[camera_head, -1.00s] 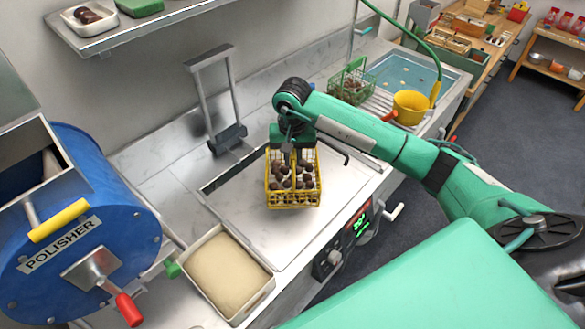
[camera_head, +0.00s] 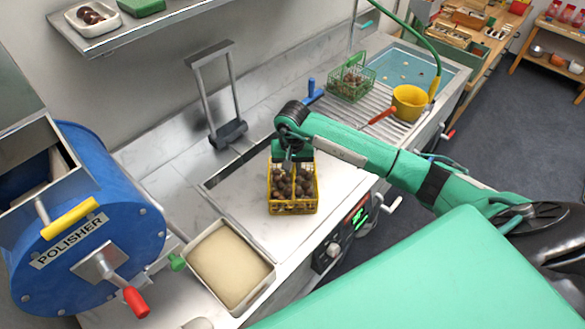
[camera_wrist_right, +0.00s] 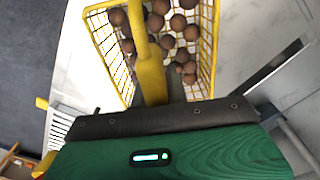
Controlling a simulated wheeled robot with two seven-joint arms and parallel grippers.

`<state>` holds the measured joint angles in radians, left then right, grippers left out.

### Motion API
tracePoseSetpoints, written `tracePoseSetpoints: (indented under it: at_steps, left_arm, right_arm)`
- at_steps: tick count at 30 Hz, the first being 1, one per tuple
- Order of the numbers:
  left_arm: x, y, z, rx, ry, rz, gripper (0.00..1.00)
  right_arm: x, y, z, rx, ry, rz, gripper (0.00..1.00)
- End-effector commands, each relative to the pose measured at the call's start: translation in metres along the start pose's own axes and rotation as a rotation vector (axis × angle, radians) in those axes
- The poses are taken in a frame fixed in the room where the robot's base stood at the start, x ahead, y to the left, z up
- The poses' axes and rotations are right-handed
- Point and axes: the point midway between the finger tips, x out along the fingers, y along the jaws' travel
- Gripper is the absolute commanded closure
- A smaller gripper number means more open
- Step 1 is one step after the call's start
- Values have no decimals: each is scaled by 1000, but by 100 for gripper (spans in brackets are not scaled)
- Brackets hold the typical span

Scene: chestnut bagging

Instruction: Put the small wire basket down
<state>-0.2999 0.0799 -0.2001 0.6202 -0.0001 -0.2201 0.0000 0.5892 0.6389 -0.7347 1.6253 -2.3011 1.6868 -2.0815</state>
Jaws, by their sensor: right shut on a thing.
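The small yellow wire basket (camera_head: 292,207) holds several brown chestnuts and is upright over the pale metal plate (camera_head: 240,215) on the counter. I cannot tell whether its bottom touches the plate. My right gripper (camera_head: 291,163) is above the basket's back half, shut on its yellow centre handle. In the right wrist view the handle (camera_wrist_right: 150,75) runs into the dark jaw edge, with the basket's wire wall (camera_wrist_right: 208,45) and chestnuts around it. The fingertips are largely hidden. My left gripper is not in view.
A tray of pale material (camera_head: 268,284) and the blue polisher (camera_head: 85,225) stand to the left. A metal frame (camera_head: 232,100) stands behind the plate. A green wire basket (camera_head: 350,84) and yellow pot (camera_head: 408,103) stand by the sink. The plate's front area is clear.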

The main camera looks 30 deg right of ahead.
Motion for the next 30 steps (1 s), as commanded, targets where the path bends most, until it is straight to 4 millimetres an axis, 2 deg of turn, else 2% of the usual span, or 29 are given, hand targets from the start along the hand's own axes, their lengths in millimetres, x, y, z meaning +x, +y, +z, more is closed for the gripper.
tracePoseSetpoints:
  at_steps: [1, 3, 4, 16, 17, 30]
  left_arm:
    - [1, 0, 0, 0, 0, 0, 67]
    - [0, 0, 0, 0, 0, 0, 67]
    - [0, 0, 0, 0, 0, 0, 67]
    - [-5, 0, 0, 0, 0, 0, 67]
    - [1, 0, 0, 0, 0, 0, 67]
    - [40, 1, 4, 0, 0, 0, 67]
  right_arm:
    - [0, 0, 0, 0, 0, 0, 79]
    - [0, 0, 0, 0, 0, 0, 65]
    - [0, 0, 0, 0, 0, 0, 63]
    - [-5, 0, 0, 1, 0, -1, 63]
    - [-6, 0, -1, 0, 3, -1, 63]
    - [-86, 0, -2, 0, 5, -1, 63]
